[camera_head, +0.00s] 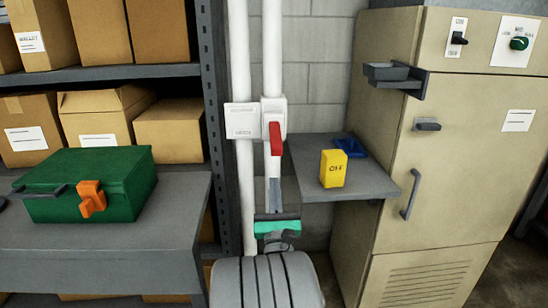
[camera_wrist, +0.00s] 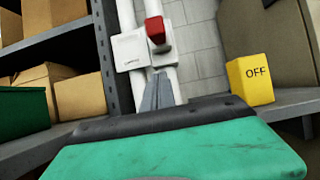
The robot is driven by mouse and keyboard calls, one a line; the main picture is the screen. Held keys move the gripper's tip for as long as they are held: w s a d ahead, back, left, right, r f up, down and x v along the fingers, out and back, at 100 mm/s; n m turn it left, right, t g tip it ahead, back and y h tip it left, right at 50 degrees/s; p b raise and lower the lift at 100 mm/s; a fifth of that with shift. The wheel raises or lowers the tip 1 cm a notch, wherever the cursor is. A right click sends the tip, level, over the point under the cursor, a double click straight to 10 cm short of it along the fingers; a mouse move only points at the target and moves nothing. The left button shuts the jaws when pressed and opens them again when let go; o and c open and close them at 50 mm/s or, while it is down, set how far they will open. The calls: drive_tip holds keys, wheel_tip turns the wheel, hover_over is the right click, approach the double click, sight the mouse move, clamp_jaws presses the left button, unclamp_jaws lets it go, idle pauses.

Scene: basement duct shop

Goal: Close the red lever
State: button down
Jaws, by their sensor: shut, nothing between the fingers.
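The red lever (camera_head: 275,138) is on a white fitting (camera_head: 274,112) on the right one of two upright white pipes. Its handle lies roughly in line with the pipe in the head view. It also shows in the wrist view (camera_wrist: 155,30), at the top middle. My gripper (camera_head: 274,182) is shut and empty, with its grey fingers pointing at the pipe just below the lever. In the wrist view my gripper (camera_wrist: 158,75) shows below the lever, with a strip of white fitting between them. I cannot tell how far the fingertips are from the pipe.
A grey shelf (camera_head: 380,183) to the right holds a yellow block marked OFF (camera_head: 333,168) and a blue object (camera_head: 350,147). A beige cabinet (camera_head: 455,135) stands at right. A green case (camera_head: 100,185) sits on a grey bench at left, before shelves of boxes.

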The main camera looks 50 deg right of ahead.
sight(275, 137)
wheel_tip(275, 137, up, 6)
drive_tip(key=w+d+p, duration=0.1)
drive_tip(key=d+p, duration=0.1)
drive_tip(key=p, duration=0.2)
drive_tip(key=shift+w, duration=0.3)
drive_tip(key=shift+a+p, duration=0.1)
drive_tip(key=shift+p, duration=0.2)
